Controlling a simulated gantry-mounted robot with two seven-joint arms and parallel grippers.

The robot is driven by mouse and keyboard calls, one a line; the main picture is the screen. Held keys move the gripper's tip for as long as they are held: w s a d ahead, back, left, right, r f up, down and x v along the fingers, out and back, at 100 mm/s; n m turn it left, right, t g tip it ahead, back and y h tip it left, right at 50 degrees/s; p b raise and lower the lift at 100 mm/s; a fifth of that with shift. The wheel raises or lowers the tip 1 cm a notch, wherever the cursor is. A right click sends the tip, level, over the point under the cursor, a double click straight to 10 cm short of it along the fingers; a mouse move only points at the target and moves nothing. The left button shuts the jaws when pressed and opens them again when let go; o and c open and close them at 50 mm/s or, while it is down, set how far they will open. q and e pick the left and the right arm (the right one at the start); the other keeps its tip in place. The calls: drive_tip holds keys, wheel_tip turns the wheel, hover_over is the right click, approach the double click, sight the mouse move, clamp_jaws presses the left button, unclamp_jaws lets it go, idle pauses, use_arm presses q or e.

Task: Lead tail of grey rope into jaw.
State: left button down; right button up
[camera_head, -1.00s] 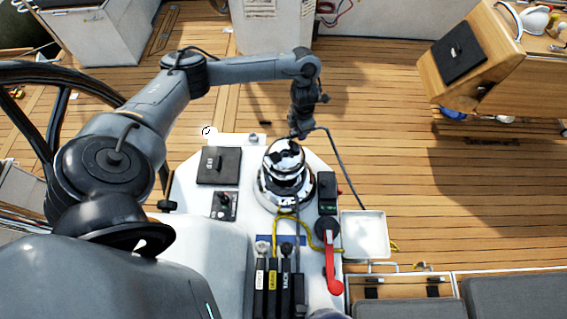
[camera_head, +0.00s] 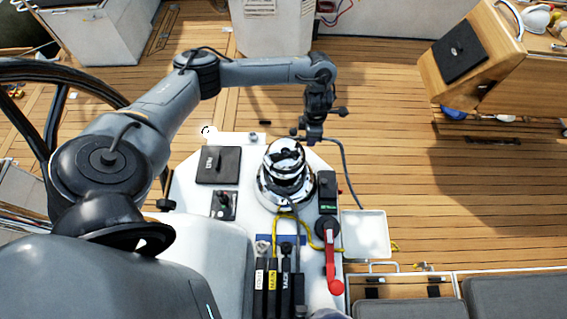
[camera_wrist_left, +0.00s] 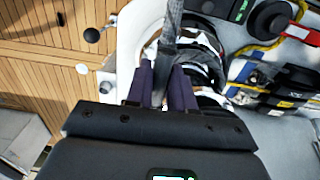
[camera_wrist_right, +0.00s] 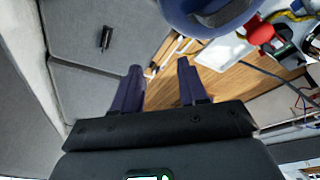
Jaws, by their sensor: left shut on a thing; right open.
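The chrome winch (camera_head: 284,178) stands on the white console; it shows partly behind the fingers in the left wrist view (camera_wrist_left: 205,40). My left gripper (camera_head: 310,141) is at the far right side of the winch top, shut on the grey rope (camera_wrist_left: 173,22). From the gripper, the rope's tail (camera_head: 350,172) arcs right and hangs down beside the console. I cannot tell whether rope lies in the winch's jaw. My right gripper (camera_wrist_right: 160,72) is open and empty, in the right wrist view only.
A red-handled lever (camera_head: 332,262), a yellow rope (camera_head: 318,248) and a row of clutches (camera_head: 272,285) are on the near side of the winch. A white tray (camera_head: 366,236) is at the right. The teak deck beyond is open.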

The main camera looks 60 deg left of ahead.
use_arm(q)
drive_tip(key=shift+d+m, duration=0.3)
drive_tip(key=shift+c, duration=2.1)
unclamp_jaws()
drive_tip(key=shift+a, duration=0.1)
drive_tip(key=shift+r, duration=0.2)
wheel_tip(320, 180, up, 9)
drive_tip(key=p, duration=0.8)
drive_tip(key=shift+f, duration=0.15)
drive_tip(key=shift+f, duration=0.1)
